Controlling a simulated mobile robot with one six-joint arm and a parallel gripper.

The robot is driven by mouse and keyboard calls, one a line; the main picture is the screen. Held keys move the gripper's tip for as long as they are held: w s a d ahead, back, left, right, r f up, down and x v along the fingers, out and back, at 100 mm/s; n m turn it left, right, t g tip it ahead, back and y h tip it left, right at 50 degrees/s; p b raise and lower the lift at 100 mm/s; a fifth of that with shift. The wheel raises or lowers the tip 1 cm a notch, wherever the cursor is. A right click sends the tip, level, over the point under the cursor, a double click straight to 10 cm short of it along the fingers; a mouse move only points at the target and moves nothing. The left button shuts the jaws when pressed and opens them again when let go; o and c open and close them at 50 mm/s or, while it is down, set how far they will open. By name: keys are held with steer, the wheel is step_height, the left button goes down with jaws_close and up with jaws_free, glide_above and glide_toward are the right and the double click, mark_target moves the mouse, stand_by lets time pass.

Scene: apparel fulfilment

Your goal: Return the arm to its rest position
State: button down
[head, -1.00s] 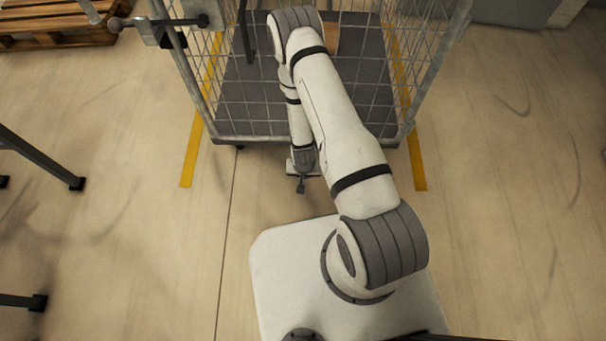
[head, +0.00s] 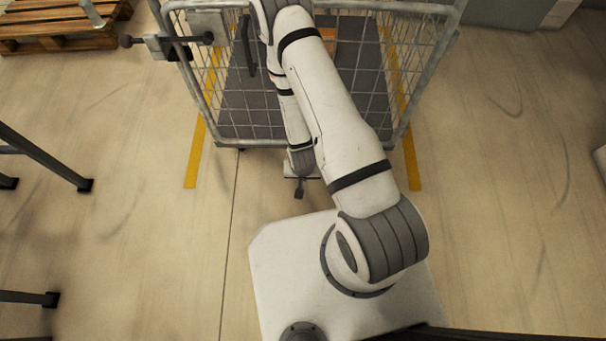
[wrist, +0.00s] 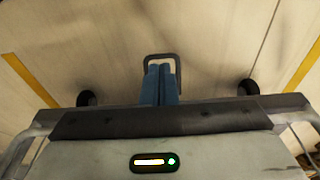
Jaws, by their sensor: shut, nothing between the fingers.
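My white arm reaches up the middle of the head view, its elbow over the front of a wire cage, and folds back down. My gripper (head: 300,188) hangs low in front of the cage's lower front edge, above the floor. In the wrist view its two blue fingers (wrist: 160,84) lie side by side, shut, with nothing between them. A dark loop-shaped bar (wrist: 162,57) shows around the fingertips; I cannot tell whether it touches them.
The wire cage trolley (head: 230,142) stands ahead between yellow floor stripes (head: 411,160). Part of a brown box (head: 328,36) shows inside. Dark legs (head: 60,165) stand at left, a wooden pallet (head: 60,40) at upper left. The floor at right (head: 500,220) is mostly clear.

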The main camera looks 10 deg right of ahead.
stand_by(0.3)
steer(key=w+r+p, duration=0.2)
steer(key=r+p, duration=0.3)
steer(key=r, duration=0.8)
steer(key=w+r+n+p, duration=0.1)
steer(key=w+r+p, duration=0.25)
steer(key=r, duration=0.95)
steer(key=w+r+p, duration=0.1)
steer(key=r+p, duration=0.4)
steer(key=r, duration=0.8)
steer(key=s+d+r+p, duration=0.1)
steer(key=s+r+p, duration=0.3)
steer(key=r, duration=0.8)
steer(key=s+d+r+n+p, duration=0.1)
steer(key=s+r+p, duration=0.4)
steer(key=r, duration=0.8)
steer(key=s+d+r+p, duration=0.2)
steer(key=s+r+p, duration=0.3)
steer(key=r, duration=0.8)
steer(key=shift+s+d+n+t, duration=0.15)
steer(key=shift+d+n+t, duration=0.15)
steer(key=shift+n+t, duration=0.1)
